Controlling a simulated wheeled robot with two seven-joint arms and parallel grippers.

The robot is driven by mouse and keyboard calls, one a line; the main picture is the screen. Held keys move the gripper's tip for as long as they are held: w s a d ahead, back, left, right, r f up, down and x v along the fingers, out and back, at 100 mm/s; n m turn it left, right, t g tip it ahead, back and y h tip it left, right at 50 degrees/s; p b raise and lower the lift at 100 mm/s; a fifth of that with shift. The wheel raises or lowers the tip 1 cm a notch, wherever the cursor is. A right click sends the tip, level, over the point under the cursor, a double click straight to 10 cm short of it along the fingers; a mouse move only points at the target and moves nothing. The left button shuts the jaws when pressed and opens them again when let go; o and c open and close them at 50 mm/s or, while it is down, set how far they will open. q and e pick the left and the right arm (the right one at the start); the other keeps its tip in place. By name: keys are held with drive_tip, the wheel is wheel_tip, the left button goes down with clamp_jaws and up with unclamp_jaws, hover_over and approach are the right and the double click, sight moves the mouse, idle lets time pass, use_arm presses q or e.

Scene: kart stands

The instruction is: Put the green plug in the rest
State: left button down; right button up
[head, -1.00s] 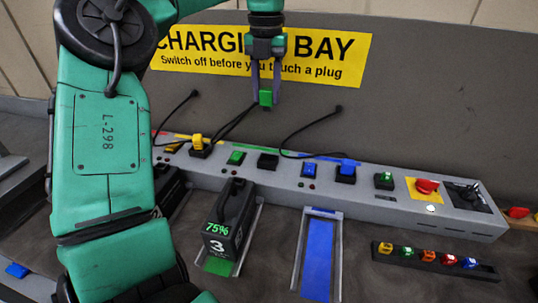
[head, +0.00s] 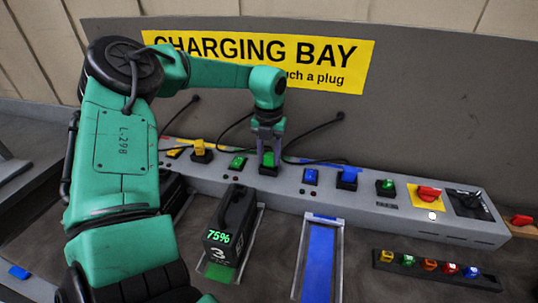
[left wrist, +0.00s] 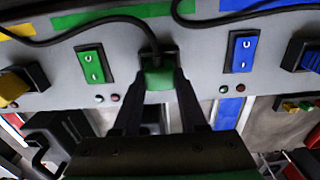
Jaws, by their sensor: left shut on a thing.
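The green plug (head: 267,158) is between the fingers of my left gripper (head: 268,150), which is shut on it. It also shows in the left wrist view (left wrist: 158,79), with its black cable running up behind it. The plug is at the black rest (head: 268,171), between the green switch and a blue switch. In the left wrist view, the rest's dark rim (left wrist: 172,54) shows around the plug. I cannot tell how deep the plug sits, as the fingers and plug hide most of the rest. My right gripper is not in view.
The green switch (head: 237,162) and blue switch (head: 310,176) flank the rest. A yellow plug (head: 200,149) and a blue plug (head: 348,175) sit in other holders. A black 75% battery (head: 232,224) stands in front; a red knob (head: 429,193) is further right.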

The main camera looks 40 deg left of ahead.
sight(269, 156)
use_arm(q)
drive_tip(key=shift+f, duration=0.2)
drive_tip(key=shift+c, duration=2.3)
unclamp_jaws()
wheel_tip(269, 156, up, 12)
drive_tip(key=b, duration=0.1)
drive_tip(key=shift+r, duration=0.25)
drive_tip(key=shift+d+f, duration=0.1)
